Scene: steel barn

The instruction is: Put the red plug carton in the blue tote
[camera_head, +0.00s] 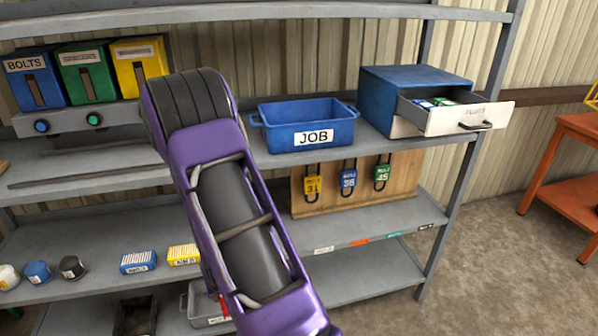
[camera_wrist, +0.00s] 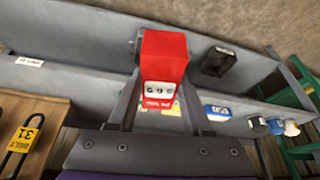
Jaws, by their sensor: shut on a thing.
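The red plug carton (camera_wrist: 164,52) is a small red box with a white label. In the wrist view it sits between the fingers of my gripper (camera_wrist: 161,80), which is shut on it. In the head view my purple arm hides most of the gripper and carton; a thin red sliver shows at the arm's left edge, low down. The blue tote (camera_head: 276,141), labelled JOB, stands on the upper shelf to the right of my arm. No contents are visible in it. My gripper is low, below and left of the tote.
A blue cabinet (camera_head: 385,97) with an open drawer (camera_head: 455,122) holding several small cartons is right of the tote. Padlocks hang on a wooden board (camera_head: 408,180) below. Bolt bins (camera_head: 88,72) stand at left. A grey bin (camera_head: 200,307) is low beside my arm.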

